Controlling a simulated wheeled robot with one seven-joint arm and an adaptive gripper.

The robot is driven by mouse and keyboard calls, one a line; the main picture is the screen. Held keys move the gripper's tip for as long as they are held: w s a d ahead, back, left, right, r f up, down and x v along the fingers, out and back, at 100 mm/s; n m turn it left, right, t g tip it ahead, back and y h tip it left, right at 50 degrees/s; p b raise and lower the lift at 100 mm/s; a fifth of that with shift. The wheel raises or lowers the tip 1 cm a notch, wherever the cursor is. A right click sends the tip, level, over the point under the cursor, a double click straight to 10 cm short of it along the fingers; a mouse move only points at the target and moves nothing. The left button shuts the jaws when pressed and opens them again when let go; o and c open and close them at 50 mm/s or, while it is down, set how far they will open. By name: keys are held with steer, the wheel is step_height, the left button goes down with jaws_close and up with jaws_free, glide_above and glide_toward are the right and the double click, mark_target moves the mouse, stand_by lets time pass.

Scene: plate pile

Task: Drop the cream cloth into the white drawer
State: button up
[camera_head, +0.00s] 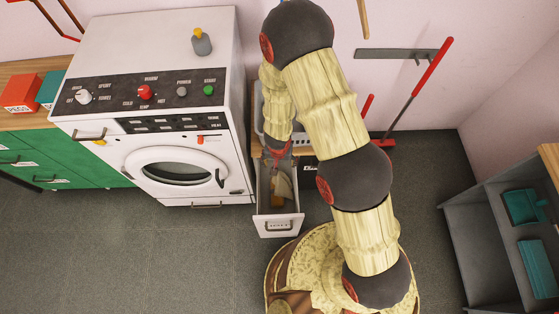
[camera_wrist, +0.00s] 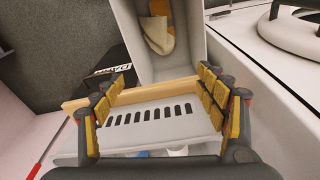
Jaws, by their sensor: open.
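The white drawer (camera_head: 279,226) is pulled open beside the washing machine. In the wrist view its pale wall (camera_wrist: 190,40) shows at the top. The cream cloth (camera_head: 283,186) lies inside the drawer, folded and bunched; it also shows in the wrist view (camera_wrist: 157,38). My gripper (camera_head: 277,152) is at the back end of the drawer, partly hidden by my arm in the head view.
An orange-tan item (camera_head: 277,204) lies in the drawer by the cloth. A slotted grey-white panel (camera_wrist: 150,120) with a wooden edge is below my fingers. The washing machine (camera_head: 150,100) stands left of the drawer. A dark box with lettering (camera_wrist: 105,75) is beside it. The floor in front is clear.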

steer(key=shift+s+r, duration=0.2)
steer(key=shift+r, duration=0.55)
steer(key=s+a+g+y, duration=0.1)
steer(key=s+a+g, duration=0.15)
steer(key=s, duration=0.25)
steer(key=s+a+r+n+g+y, duration=0.15)
steer(key=s+r, duration=0.25)
steer(key=r, duration=0.7)
steer(key=s+d+r+t+b, duration=0.1)
steer(key=s+d+r+t, duration=0.1)
steer(key=d+r, duration=0.4)
steer(key=s+d+r+t+h+b, duration=0.1)
steer(key=s+d+r+t, duration=0.2)
steer(key=r, duration=1.3)
steer(key=s+d+r+n+t+h, duration=0.1)
steer(key=s+d+r+t, duration=0.1)
steer(key=d+r, duration=0.8)
step_height(320, 180, up, 2)
steer(key=shift+s+r+t+b, duration=0.1)
steer(key=shift+s+t+b, duration=0.3)
steer(key=shift+s, duration=0.1)
steer(key=shift+c, duration=0.5)
